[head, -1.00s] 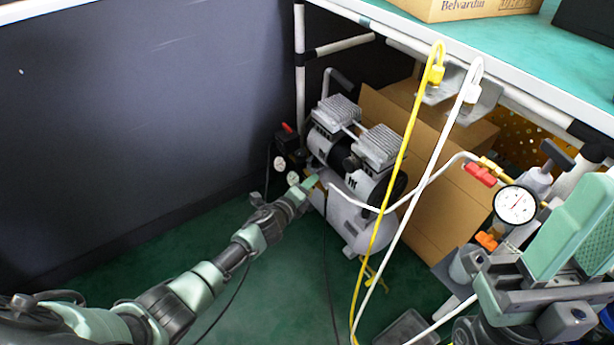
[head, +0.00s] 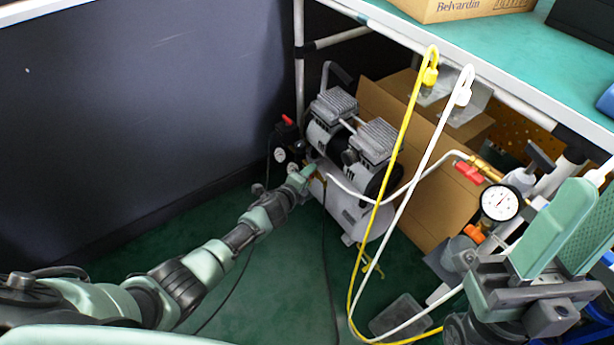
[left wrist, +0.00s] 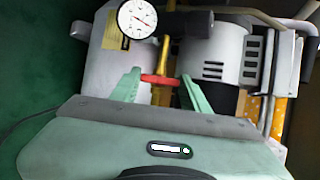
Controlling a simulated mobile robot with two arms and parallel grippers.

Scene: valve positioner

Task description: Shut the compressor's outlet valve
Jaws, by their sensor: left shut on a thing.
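The compressor (head: 351,203), with a white tank and two finned grey heads, stands on the green floor under the bench. My left gripper (head: 310,170) reaches its front, where the valve is too small to make out in the head view. In the left wrist view a red valve handle (left wrist: 160,80) on a brass pipe (left wrist: 162,55) lies crosswise between the fingertips of my left gripper (left wrist: 160,88), which is shut on it. My right gripper (head: 572,225) is empty and open at the right, away from the compressor.
A pressure gauge (left wrist: 137,18) sits just beyond the handle. Yellow (head: 396,175) and white (head: 425,160) hoses hang from the bench (head: 490,62). A cardboard box (head: 425,195) stands right of the compressor. Another gauge (head: 499,202) and red-handled valve (head: 469,172) are near my right gripper.

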